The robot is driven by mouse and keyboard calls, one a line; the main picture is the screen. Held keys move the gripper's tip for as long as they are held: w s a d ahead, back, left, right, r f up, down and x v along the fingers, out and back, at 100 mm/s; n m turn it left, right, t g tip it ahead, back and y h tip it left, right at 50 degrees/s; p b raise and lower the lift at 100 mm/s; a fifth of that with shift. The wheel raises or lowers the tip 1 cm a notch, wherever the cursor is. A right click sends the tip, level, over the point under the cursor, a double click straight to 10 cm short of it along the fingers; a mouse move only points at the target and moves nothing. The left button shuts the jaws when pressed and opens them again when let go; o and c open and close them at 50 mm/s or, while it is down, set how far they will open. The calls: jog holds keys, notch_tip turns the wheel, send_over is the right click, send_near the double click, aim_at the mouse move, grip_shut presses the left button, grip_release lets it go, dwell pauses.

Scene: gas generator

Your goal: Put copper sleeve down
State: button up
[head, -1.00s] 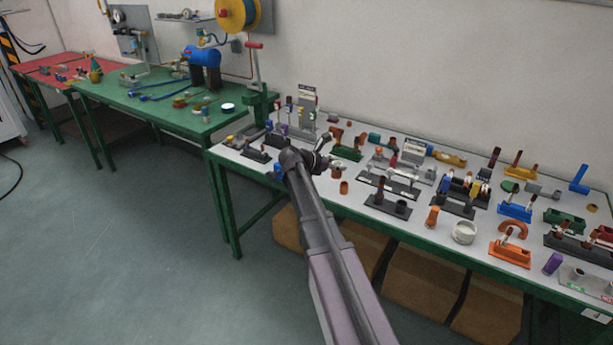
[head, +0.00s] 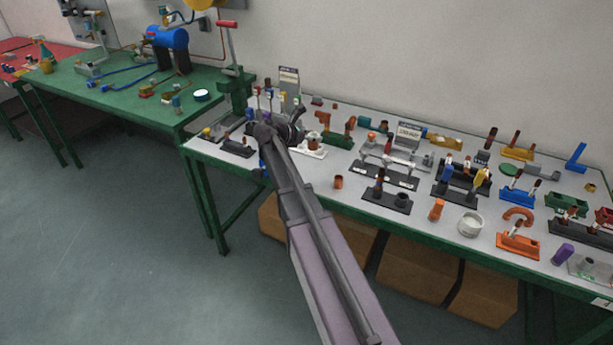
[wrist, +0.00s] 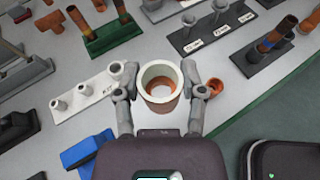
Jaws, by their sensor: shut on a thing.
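My gripper (wrist: 158,88) is shut on the copper sleeve (wrist: 160,101), a short round tube with a pale rim and a copper-coloured inside. The sleeve is between both fingers, its open end facing the wrist camera. A white holder with several pegs (wrist: 85,96) lies to the left of the sleeve in the wrist view. In the head view my gripper (head: 298,124) is over the left part of the white table, close to the white holder (head: 311,152). The gap under the sleeve cannot be judged.
Another small copper-coloured sleeve (head: 338,182) stands on the white table (head: 290,188), right of my gripper. A black holder with pegs (head: 386,198) lies further right. A green holder (wrist: 108,38) is beyond the white one. Bare tabletop shows near the front edge.

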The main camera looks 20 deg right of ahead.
jog(key=shift+a, duration=0.15)
jog(key=shift+s+a+f, duration=0.1)
jog(key=shift+s+f, duration=0.05)
jog(key=shift+s, duration=0.1)
jog(key=s+a+f+b, duration=0.3)
jog(key=s+b, duration=0.1)
jog(key=s, duration=0.3)
jog(key=s+a+f+b, duration=0.3)
jog(key=s+a+f, duration=0.1)
jog(key=s, duration=0.3)
jog(key=shift+s+a+f+b, duration=0.15)
jog(key=shift+a+b, duration=0.1)
jog(key=shift+b, duration=0.1)
jog(key=w+d, duration=0.2)
jog(key=w, duration=0.2)
jog(key=w+d+f+b, duration=0.1)
jog(key=w+d, duration=0.1)
jog(key=w, duration=0.2)
jog(key=w+d, duration=0.2)
jog(key=w, duration=0.3)
jog(key=shift+d+f, duration=0.2)
jog(key=shift+d, duration=0.05)
jog(key=shift+w, duration=0.1)
